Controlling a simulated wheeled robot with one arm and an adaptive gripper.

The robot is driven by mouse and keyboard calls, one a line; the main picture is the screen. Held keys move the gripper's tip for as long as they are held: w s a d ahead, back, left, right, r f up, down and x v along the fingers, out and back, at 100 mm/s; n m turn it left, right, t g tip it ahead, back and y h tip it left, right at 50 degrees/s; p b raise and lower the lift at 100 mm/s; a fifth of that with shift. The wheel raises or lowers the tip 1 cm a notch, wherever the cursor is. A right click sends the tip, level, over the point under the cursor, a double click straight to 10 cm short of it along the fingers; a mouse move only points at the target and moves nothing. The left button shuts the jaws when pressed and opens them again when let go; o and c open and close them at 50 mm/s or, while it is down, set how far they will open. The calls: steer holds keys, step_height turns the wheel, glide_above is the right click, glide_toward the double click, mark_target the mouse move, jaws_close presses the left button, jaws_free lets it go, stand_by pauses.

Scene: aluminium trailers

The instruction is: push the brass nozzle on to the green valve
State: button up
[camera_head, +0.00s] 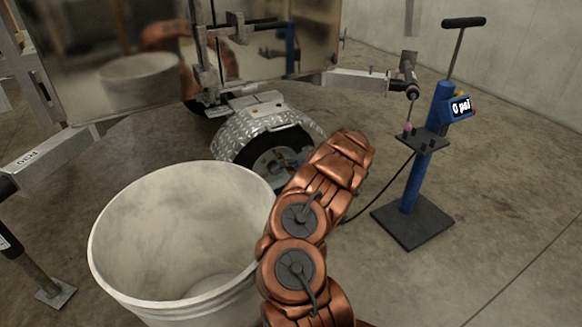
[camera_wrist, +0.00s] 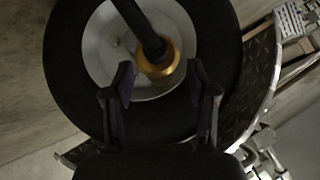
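In the wrist view, the brass nozzle (camera_wrist: 158,62) is a gold-coloured collar on the end of a black tube (camera_wrist: 136,22). It lies in front of the pale wheel hub (camera_wrist: 98,50). My gripper (camera_wrist: 161,76) is open, with one dark finger on each side of the nozzle and a visible gap on both sides. I see no green valve in either view; the nozzle covers part of the hub. I cannot tell whether the nozzle touches anything behind it. In the head view, my copper arm hides the gripper and nozzle near the trailer wheel (camera_head: 265,160).
A large white bucket (camera_head: 185,235) stands left of my arm. A blue pump (camera_head: 425,150) with a "0 psi" display (camera_head: 460,107) stands at the right, its black hose (camera_head: 380,190) running behind my arm. A diamond-plate fender (camera_head: 250,118) covers the wheel.

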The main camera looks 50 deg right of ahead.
steer(key=v, duration=1.2)
stand_by(0.4)
stand_by(0.3)
